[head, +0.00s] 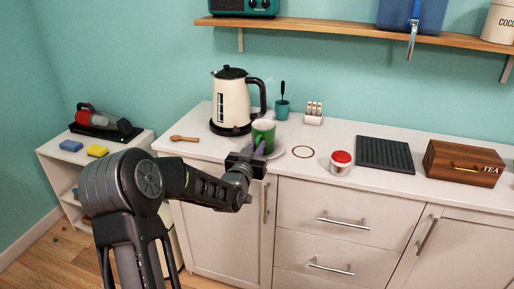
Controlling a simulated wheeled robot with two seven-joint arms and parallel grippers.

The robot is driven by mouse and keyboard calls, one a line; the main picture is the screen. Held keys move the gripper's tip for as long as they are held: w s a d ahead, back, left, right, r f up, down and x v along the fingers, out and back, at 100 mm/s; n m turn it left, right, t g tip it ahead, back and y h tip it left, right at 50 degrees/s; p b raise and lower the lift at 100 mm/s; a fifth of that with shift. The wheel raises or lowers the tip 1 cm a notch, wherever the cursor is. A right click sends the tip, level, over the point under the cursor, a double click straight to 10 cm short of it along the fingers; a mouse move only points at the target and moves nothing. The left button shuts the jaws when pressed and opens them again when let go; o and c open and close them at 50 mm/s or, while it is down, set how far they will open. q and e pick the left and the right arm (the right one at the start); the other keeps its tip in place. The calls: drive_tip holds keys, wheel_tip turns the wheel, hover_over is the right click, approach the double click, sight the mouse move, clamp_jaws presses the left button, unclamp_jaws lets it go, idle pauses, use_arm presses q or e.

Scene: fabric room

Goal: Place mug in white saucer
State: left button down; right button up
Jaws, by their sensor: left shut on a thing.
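A green mug (263,134) with a pale inside is at the counter's front, in front of the kettle. My left gripper (258,152) is shut on the mug, with its fingers at the mug's lower part. The white saucer (275,153) shows only as a pale rim just right of and below the mug; my gripper and the mug hide the rest. The mug appears over the saucer, but I cannot tell whether it touches it. My right gripper is not in view.
A cream kettle (231,100) stands behind the mug, with a teal cup (282,109) to its right. A wooden spoon (184,139) lies left. A red-lidded jar (341,162), a dark ribbed mat (384,154) and a tea box (462,163) are to the right.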

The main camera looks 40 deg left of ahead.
use_arm(q)
drive_tip(key=c, duration=1.5)
unclamp_jaws()
drive_tip(key=shift+o, duration=0.2)
drive_tip(key=shift+r+p, duration=0.15)
drive_tip(key=shift+p, duration=0.15)
drive_tip(key=shift+s+d, duration=0.1)
drive_tip(key=shift+s, duration=0.25)
drive_tip(key=b+v, duration=0.1)
drive_tip(key=v, duration=1)
drive_tip(key=shift+s+d, duration=0.1)
drive_tip(key=shift+d, duration=0.05)
